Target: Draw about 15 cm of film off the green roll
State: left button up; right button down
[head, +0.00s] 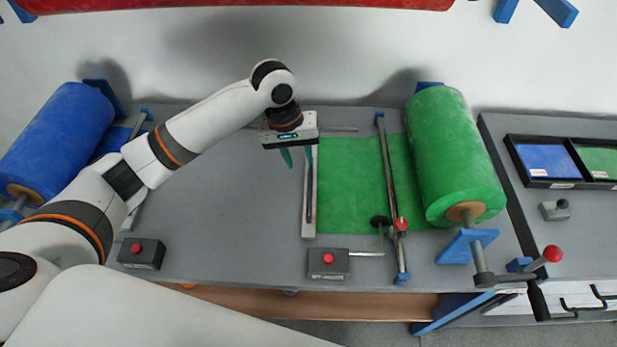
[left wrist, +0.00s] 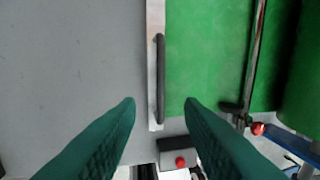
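The green roll (head: 450,150) lies on its stand at the right of the table. Its green film (head: 347,185) runs flat to the left under a metal bar (head: 388,170) and ends at a pale strip (head: 308,215) with a dark rod along it. In the left wrist view the film (left wrist: 205,60) fills the upper right and the dark rod (left wrist: 160,80) lies at its left edge. My left gripper (head: 298,158) is above the far part of the strip, with its fingers apart and nothing between them. It also shows in the left wrist view (left wrist: 160,112). My right gripper is not in view.
A blue roll (head: 58,135) lies at the left. Grey boxes with red buttons stand near the front edge, one at the left (head: 141,253) and one below the film (head: 328,263). A red-knobbed crank (head: 552,254) sticks out beside the green roll. The grey table left of the strip is clear.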

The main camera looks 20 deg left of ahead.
aim_at(309, 187)
pick_arm(q)
jog(key=f, duration=0.3)
jog(key=d+f, duration=0.1)
jog(key=f, duration=0.5)
jog(key=shift+w+d+f, duration=0.15)
jog(key=shift+w+d, duration=0.15)
jog(key=shift+d, duration=0.1)
jog(key=shift+c, duration=0.3)
grip_shut()
